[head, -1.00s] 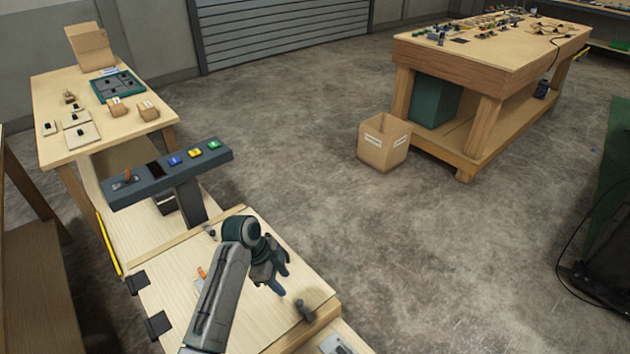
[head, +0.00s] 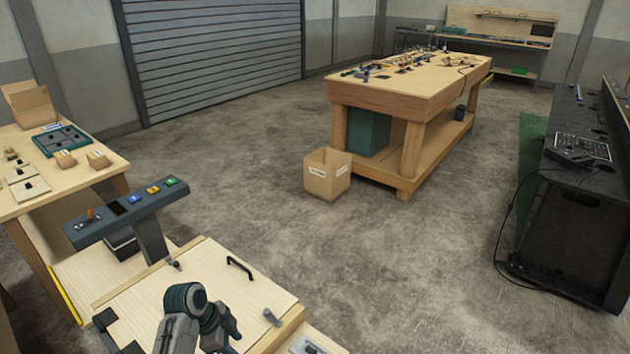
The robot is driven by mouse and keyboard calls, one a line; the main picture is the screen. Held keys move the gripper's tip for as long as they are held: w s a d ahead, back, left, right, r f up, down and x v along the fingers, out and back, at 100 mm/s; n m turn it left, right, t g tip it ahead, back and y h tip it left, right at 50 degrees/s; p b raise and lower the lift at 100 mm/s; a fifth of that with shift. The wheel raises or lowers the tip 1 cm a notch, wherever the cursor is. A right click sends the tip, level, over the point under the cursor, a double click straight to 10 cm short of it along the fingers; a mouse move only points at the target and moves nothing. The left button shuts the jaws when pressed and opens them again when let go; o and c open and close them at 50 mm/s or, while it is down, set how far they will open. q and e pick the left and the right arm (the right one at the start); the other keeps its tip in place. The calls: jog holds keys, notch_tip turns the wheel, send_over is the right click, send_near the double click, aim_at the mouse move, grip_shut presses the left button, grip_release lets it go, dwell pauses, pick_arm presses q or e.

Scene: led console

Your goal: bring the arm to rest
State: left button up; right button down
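My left arm comes in at the bottom of the head view. Its gripper (head: 224,338) hangs over the pale wooden panel (head: 150,300), near its front edge. Its fingers look apart, with nothing visible between them. The lower part of the arm is cut off by the frame. My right gripper is out of view. The LED console (head: 125,213) stands on a post behind the panel.
The panel has a black handle (head: 240,267), a grey knob (head: 271,317) and dark hinges at its left. A side table (head: 95,176) with small boxes stands at the left. A cardboard box (head: 327,182) sits beside a workbench (head: 400,98). Open floor lies to the right.

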pick_arm(q)
jog(key=s+a+f+n+t+y, duration=0.1)
jog(key=s+a+n, duration=0.1)
jog(key=s+n, duration=0.35)
jog(key=s+a+f+n+y, duration=0.1)
jog(key=s+a+n+y, duration=0.1)
jog(key=s, duration=0.6)
jog(key=s+a+r+n+t+y, duration=0.1)
jog(key=s+a+r+n, duration=0.2)
jog(key=s, duration=0.4)
jog(key=s+a+r+n+t+y, duration=0.1)
jog(key=s+r+n, duration=0.2)
jog(key=s+n, duration=0.25)
notch_tip(320, 180, down, 33)
jog(key=s+a+g+b, duration=0.1)
jog(key=a+g, duration=0.1)
jog(key=a, duration=0.1)
jog(key=s+f+b, duration=0.1)
jog(key=s+f, duration=1.7)
jog(key=f, duration=0.1)
jog(key=shift+a+g, duration=0.3)
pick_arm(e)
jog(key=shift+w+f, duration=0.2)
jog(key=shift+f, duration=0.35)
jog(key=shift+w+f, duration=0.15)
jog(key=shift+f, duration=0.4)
